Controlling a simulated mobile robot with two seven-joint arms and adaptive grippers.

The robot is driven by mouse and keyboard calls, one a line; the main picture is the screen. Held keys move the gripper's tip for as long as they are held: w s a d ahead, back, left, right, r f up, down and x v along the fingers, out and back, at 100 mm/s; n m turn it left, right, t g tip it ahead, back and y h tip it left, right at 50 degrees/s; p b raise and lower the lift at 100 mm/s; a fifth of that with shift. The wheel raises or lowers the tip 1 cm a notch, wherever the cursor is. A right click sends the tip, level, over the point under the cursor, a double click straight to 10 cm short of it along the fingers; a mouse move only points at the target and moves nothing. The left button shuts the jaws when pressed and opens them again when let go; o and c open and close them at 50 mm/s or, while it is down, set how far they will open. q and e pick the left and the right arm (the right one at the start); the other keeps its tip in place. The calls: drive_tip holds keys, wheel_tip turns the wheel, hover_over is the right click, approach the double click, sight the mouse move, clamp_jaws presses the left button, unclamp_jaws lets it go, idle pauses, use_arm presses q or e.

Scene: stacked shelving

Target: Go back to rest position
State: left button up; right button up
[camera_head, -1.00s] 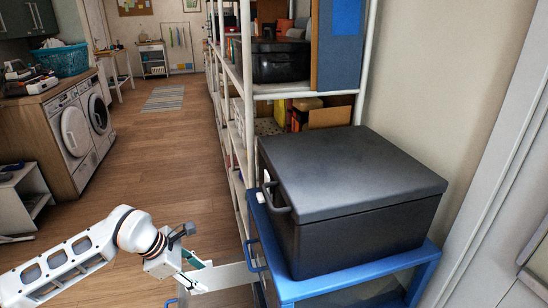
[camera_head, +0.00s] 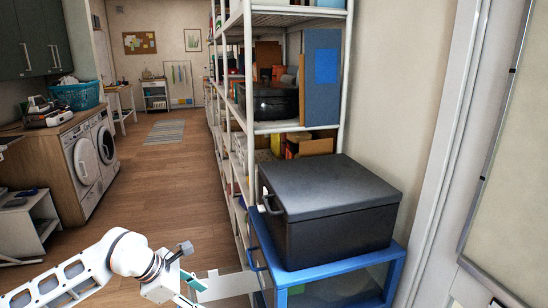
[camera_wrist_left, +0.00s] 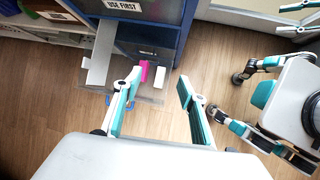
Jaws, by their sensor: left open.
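My left gripper (camera_head: 197,288) is low in the head view, left of the blue shelf unit (camera_head: 330,269). In the left wrist view, my left gripper (camera_wrist_left: 157,85) has its two teal fingers spread with nothing between them. A pulled-out clear drawer (camera_wrist_left: 150,96) with a pink item and white items lies below and beyond the fingers. I cannot tell whether the fingers touch it. My right gripper (camera_wrist_left: 278,21) shows at the top right edge of the wrist view, its two fingers apart and partly cut off. It is not in the head view.
A dark lidded box (camera_head: 330,195) stands on the blue unit. White shelving (camera_head: 246,120) with boxes runs along behind it. Washing machines (camera_head: 84,165) and a low white shelf (camera_head: 30,225) stand at left. The wooden floor between (camera_head: 165,195) is clear.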

use_arm(q)
drive_tip(key=s+d+r+n+h, duration=0.2)
drive_tip(key=s+d+n+h, duration=0.25)
drive_tip(key=d, duration=0.45)
drive_tip(key=s+d+r+n+h, duration=0.2)
drive_tip(key=s+d+n+h, duration=0.3)
drive_tip(key=d, duration=0.5)
drive_tip(key=s+a+f+n+t+y+p, duration=0.1)
drive_tip(key=a+f+n+t+y, duration=0.4)
drive_tip(key=n, duration=0.8)
drive_tip(key=a+f+n+t+y, duration=0.25)
drive_tip(key=a+n+t, duration=0.45)
drive_tip(key=n, duration=0.7)
drive_tip(key=s+a+f+n+g+y, duration=0.2)
drive_tip(key=s+a+f+n, duration=0.2)
drive_tip(key=s+f, duration=0.3)
drive_tip(key=s+a+f+n+g+y, duration=0.2)
drive_tip(key=s+f+n, duration=0.4)
drive_tip(key=f, duration=0.3)
drive_tip(key=shift+s+a+f+g+y, duration=0.3)
drive_tip(key=shift+s+a+g, duration=0.4)
drive_tip(key=shift+a, duration=0.25)
use_arm(e)
drive_tip(key=shift+w+a+r, duration=0.15)
drive_tip(key=shift+w+r, duration=0.2)
drive_tip(key=shift+r, duration=0.1)
